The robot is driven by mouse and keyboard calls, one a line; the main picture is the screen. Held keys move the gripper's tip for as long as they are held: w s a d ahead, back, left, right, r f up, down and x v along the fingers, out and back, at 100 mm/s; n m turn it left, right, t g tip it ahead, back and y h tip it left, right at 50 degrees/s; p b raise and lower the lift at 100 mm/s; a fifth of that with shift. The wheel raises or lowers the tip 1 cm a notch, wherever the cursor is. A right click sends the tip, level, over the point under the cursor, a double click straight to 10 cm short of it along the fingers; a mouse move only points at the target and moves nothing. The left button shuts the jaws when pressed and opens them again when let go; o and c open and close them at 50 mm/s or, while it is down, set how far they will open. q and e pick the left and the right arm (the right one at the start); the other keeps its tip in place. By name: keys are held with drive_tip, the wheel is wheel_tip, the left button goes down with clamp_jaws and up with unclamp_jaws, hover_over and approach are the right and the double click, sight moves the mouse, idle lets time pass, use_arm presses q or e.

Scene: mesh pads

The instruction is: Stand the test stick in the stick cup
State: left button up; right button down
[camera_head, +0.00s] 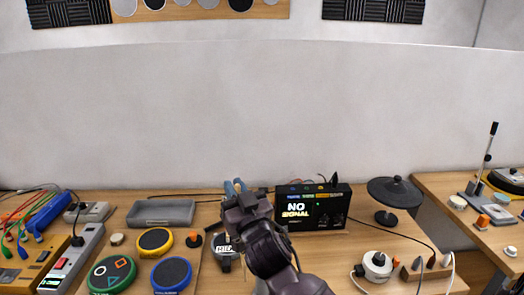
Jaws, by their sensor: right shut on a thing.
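My left gripper is not in view.
A black box with a NO SIGNAL screen (313,212) stands right of the gripper, and a dark disc on a stand (394,192) beyond it. Round pads (155,241), a grey case (161,212) and a power strip (78,258) fill the left. A pale wall rises behind.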

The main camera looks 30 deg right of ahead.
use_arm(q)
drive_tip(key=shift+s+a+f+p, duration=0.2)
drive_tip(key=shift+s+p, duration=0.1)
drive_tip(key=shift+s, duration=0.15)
use_arm(e)
drive_tip(key=d+r+m+h, duration=0.2)
drive_tip(key=d+r+h, duration=0.3)
drive_tip(key=d, duration=0.1)
drive_tip(key=shift+d+r+m+g, duration=0.3)
drive_tip(key=shift+d+r+m, duration=0.1)
drive_tip(key=shift+r, duration=0.2)
use_arm(q)
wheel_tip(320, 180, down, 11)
drive_tip(key=b, duration=1.1)
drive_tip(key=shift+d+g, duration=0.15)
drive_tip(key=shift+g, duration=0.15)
use_arm(e)
wheel_tip(320, 180, down, 16)
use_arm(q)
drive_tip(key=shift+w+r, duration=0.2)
